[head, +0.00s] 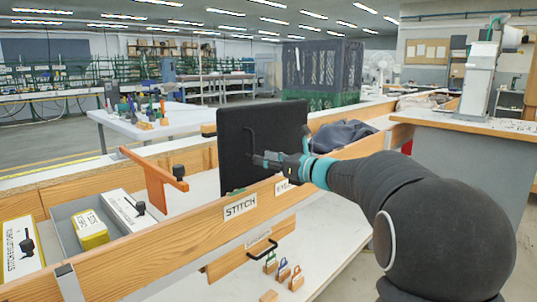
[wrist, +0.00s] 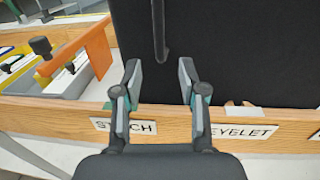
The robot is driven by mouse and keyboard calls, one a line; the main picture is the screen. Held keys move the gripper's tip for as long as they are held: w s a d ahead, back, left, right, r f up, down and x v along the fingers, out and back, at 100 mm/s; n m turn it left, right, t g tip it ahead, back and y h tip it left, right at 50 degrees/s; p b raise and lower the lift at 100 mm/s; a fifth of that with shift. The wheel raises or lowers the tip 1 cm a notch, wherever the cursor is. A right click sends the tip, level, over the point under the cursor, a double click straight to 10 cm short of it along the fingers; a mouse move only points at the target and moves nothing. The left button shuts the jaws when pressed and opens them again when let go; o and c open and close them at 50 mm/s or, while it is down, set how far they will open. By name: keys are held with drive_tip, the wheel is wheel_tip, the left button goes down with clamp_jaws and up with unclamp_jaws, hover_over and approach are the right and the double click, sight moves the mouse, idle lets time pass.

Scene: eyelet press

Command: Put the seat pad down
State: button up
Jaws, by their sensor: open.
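The seat pad is most likely the large black panel (head: 285,125), standing upright behind the front wooden board in the head view. It fills the upper wrist view (wrist: 240,60). A dark bar handle (head: 249,145) is on its near face, also visible in the wrist view (wrist: 160,35). My gripper (head: 258,160) is in front of the panel, near the handle's lower end. In the wrist view my gripper (wrist: 160,70) is open, with nothing between its fingers; the handle lies just beyond the fingertips. The panel's lower edge is hidden by the board.
The wooden board (head: 150,245) carries STITCH (head: 241,206) and EYELET labels and runs below my gripper. An orange bracket (head: 155,178) stands left of the panel. A yellow box (head: 90,230) sits in a grey bin. Padlocks (head: 283,272) are at the front. Grey cloth (head: 343,134) lies behind right.

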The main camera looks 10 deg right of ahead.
sight(252, 153)
drive_tip(key=shift+r+p+x, duration=0.15)
drive_tip(key=shift+r+x, duration=0.05)
drive_tip(key=shift+x, duration=0.7)
drive_tip(key=shift+r+p+x, duration=0.2)
drive_tip(key=shift+x, duration=0.75)
drive_tip(key=shift+r+p+x, duration=0.15)
drive_tip(key=shift+r+x, duration=0.05)
drive_tip(key=shift+x, duration=0.7)
drive_tip(key=shift+r, duration=0.1)
clamp_jaws()
